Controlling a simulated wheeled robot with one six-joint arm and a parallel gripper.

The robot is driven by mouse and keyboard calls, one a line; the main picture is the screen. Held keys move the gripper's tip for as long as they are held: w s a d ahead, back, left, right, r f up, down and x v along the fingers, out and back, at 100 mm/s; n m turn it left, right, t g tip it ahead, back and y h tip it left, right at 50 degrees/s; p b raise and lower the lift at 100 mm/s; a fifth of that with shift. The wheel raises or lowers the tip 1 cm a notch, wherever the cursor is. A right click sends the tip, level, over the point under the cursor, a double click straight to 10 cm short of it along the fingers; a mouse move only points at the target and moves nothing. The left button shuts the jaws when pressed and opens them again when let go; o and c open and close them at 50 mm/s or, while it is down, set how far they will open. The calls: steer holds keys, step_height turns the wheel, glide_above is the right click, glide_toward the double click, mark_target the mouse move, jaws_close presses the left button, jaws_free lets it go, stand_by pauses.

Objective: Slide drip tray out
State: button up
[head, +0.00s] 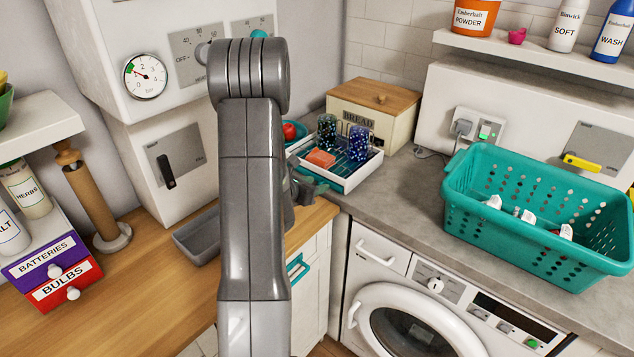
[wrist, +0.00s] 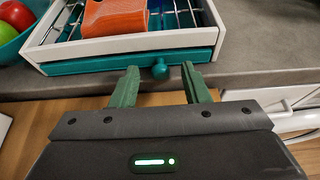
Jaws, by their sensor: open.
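The teal drip tray (wrist: 100,65) sits under the white dish rack (wrist: 125,45), and its front face shows below the rack's rim. A round teal knob (wrist: 160,72) sticks out from the middle of that face. My gripper (wrist: 160,78) is open, its two green fingers pointing at the tray front, one on each side of the knob. I cannot tell whether either finger touches it. In the head view the dish rack (head: 352,178) stands on the counter corner, and my arm hides most of the gripper.
The rack holds an orange sponge (head: 320,158) and two dark speckled cups (head: 358,143). A teal bowl with fruit (wrist: 8,45) stands left of it, a bread box (head: 370,108) behind. A teal basket (head: 540,215) stands on the grey counter (head: 405,205) to the right.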

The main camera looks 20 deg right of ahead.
steer(key=shift+x, duration=0.8)
steer(key=shift+c, duration=0.4)
jaws_close()
steer(key=s+a+b, duration=0.1)
steer(key=s+a, duration=0.1)
steer(key=a, duration=0.1)
steer(key=s+a+b, duration=0.2)
steer(key=a, duration=0.1)
steer(key=s+a+b, duration=0.1)
steer(key=a+b, duration=0.1)
steer(key=a, duration=0.2)
steer(key=shift+s+a, duration=0.1)
steer(key=shift+s, duration=0.3)
steer(key=shift+o, duration=0.4)
jaws_free()
